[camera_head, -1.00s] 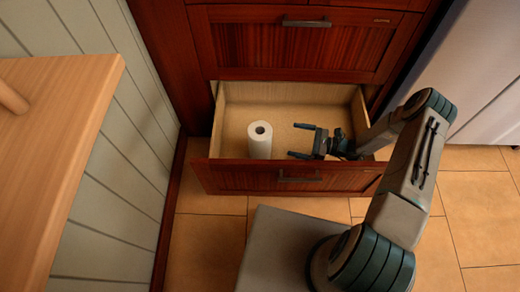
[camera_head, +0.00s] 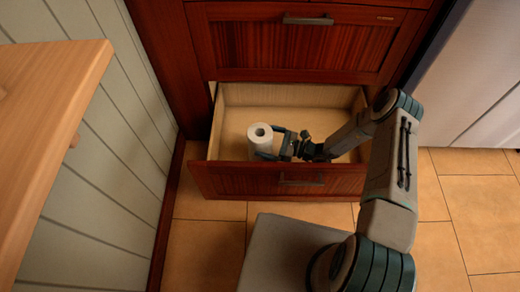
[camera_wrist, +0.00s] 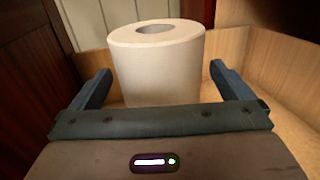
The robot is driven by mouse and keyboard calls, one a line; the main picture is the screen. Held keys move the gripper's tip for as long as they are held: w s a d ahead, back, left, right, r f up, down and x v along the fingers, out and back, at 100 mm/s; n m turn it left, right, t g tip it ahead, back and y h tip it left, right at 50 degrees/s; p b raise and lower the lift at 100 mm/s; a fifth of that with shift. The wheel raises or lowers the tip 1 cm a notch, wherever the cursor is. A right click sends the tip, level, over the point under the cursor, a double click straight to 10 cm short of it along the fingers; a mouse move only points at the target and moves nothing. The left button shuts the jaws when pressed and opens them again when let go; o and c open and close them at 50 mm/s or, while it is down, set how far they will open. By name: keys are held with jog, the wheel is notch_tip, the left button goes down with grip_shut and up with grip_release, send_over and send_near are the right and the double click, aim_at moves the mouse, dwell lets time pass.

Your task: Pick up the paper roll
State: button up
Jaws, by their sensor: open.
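The white paper roll (camera_head: 260,139) stands upright inside the open bottom drawer (camera_head: 230,177), toward its left front. In the wrist view the roll (camera_wrist: 157,75) rises straight ahead, its hollow core showing at the top. My gripper (camera_head: 272,143) reaches into the drawer from the right, at the roll's right side. In the wrist view its two fingers (camera_wrist: 158,85) are spread wide, with the roll in line between them. A gap shows on each side of the roll. The roll's lower part is hidden behind the gripper's body there.
The drawer's front panel and wooden side walls surround the roll and my gripper. A closed upper drawer (camera_head: 300,45) with a bar handle is above. A wooden counter (camera_head: 45,110) is at left, and a pale appliance (camera_head: 440,75) at right. The drawer's back looks empty.

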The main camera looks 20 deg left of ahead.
jog(key=shift+a, duration=1.3)
jog(key=c, duration=1.3)
